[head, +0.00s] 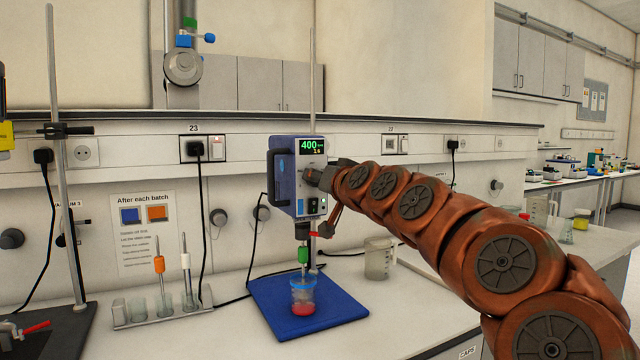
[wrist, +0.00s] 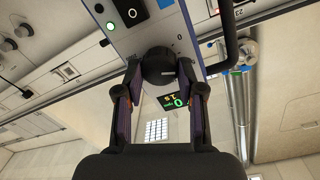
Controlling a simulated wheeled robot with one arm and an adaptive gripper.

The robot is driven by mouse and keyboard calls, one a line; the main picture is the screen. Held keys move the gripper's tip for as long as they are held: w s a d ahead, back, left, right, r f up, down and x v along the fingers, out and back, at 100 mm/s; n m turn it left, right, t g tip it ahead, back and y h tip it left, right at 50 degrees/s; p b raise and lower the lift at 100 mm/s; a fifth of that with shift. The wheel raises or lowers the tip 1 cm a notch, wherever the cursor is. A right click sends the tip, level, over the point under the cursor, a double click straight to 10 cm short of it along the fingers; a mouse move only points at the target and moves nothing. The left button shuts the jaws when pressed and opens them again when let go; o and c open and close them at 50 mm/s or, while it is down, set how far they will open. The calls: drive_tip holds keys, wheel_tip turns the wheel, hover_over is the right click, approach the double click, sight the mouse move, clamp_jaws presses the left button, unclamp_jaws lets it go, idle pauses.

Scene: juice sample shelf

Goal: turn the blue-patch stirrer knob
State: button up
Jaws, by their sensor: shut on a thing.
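The blue overhead stirrer (head: 283,195) stands upright on a rod above the bench. A lighter blue patch (head: 281,165) shows on its side, and its green display (head: 312,145) reads 400. My gripper (head: 316,178) is at the stirrer's front panel, below the display, and hides the knob in the head view. In the wrist view the round black knob (wrist: 158,66) sits between the two fingertips of my gripper (wrist: 160,80), which are shut on its sides. A green indicator and a black rocker switch (wrist: 130,10) show on the panel beside it.
A rack of tubes (head: 150,317) with orange- and white-handled tools is at left. A black cable runs along the stirrer's left.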

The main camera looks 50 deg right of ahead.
drive_tip(key=shift+m, duration=0.9)
drive_tip(key=o, duration=1.2)
drive_tip(key=shift+c, duration=0.2)
drive_tip(key=shift+s, duration=0.1)
drive_tip(key=v, duration=0.7)
drive_tip(key=shift+s, duration=0.2)
